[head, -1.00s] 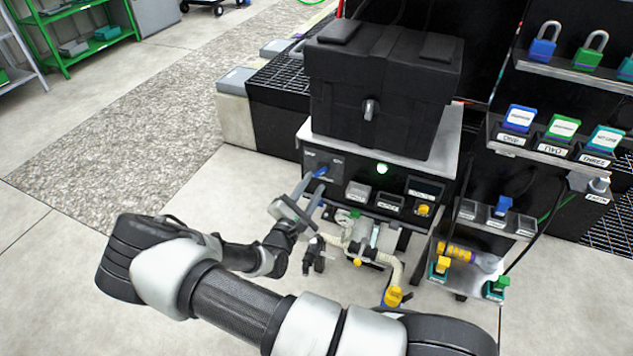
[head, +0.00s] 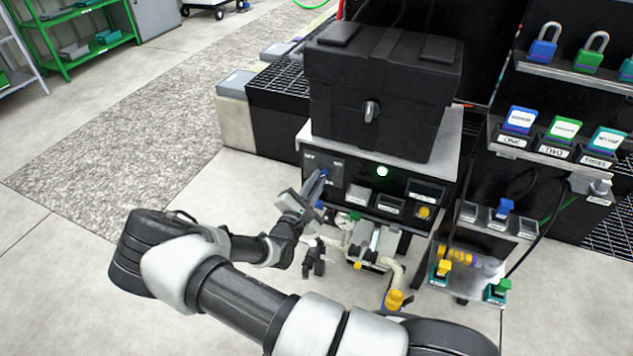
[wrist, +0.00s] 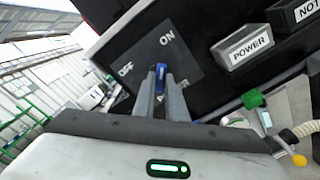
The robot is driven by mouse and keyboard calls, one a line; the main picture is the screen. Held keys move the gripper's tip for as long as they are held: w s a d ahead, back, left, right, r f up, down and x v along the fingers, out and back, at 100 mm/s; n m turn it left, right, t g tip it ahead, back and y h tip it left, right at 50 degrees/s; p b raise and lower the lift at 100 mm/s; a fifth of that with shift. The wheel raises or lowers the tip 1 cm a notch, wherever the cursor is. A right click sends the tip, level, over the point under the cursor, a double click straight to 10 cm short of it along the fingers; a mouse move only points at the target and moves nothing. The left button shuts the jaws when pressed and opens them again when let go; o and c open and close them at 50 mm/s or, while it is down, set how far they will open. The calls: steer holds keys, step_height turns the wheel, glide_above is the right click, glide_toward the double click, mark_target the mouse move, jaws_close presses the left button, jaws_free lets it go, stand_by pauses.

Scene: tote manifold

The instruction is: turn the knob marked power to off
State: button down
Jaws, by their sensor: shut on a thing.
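The power knob is blue and sits on a dark plate (wrist: 150,55) marked OFF at left and ON at right in the wrist view. My gripper (wrist: 162,82) is shut on the blue knob (wrist: 161,69), one finger on each side of it. The knob's handle looks roughly upright in the wrist view, between the two marks. The lower word on the plate is partly hidden by my fingers. In the head view my gripper (head: 318,185) reaches the left part of the black front panel, and the knob is mostly hidden there.
A grey block labelled POWER (wrist: 245,46) is right of the plate. Pipes and a yellow valve (head: 394,299) are below. A black box (head: 382,95) stands on top. Padlocks (head: 542,45) are at right.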

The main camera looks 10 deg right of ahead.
steer(key=shift+n, duration=0.3)
steer(key=n+p, duration=0.5)
steer(key=n, duration=0.8)
steer(key=shift+s+p, duration=0.1)
steer(key=shift+p, duration=0.25)
steer(key=shift+f+n, duration=0.1)
steer(key=shift+n, duration=2)
steer(key=shift+d, duration=0.1)
steer(key=c, duration=1.8)
jaws_free()
